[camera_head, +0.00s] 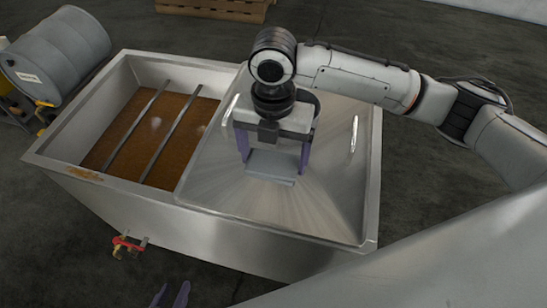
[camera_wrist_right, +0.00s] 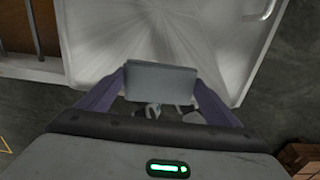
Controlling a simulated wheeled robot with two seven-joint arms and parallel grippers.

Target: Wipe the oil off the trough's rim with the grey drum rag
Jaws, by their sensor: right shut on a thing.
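The steel trough (camera_head: 205,222) stands in the middle of the head view, its left part open over brown liquid (camera_head: 185,115). A brown oil smear (camera_head: 84,173) lies on the rim near the front left corner. My right gripper (camera_head: 273,166) is above the trough's covered right part, shut on the grey drum rag (camera_head: 271,160), a flat folded pad. The rag also shows between the purple fingers in the wrist view (camera_wrist_right: 161,80). It is well to the right of the smear. My left gripper (camera_head: 171,295) shows only its purple fingertips, apart and empty, at the bottom edge.
Two bars (camera_head: 171,135) cross the trough's open part. The steel lid (camera_head: 325,195) has upright handles (camera_head: 354,134). A red-handled valve (camera_head: 128,245) sticks out at the front. A grey drum (camera_head: 58,55) lies at the left, and a wooden pallet (camera_head: 215,8) is behind.

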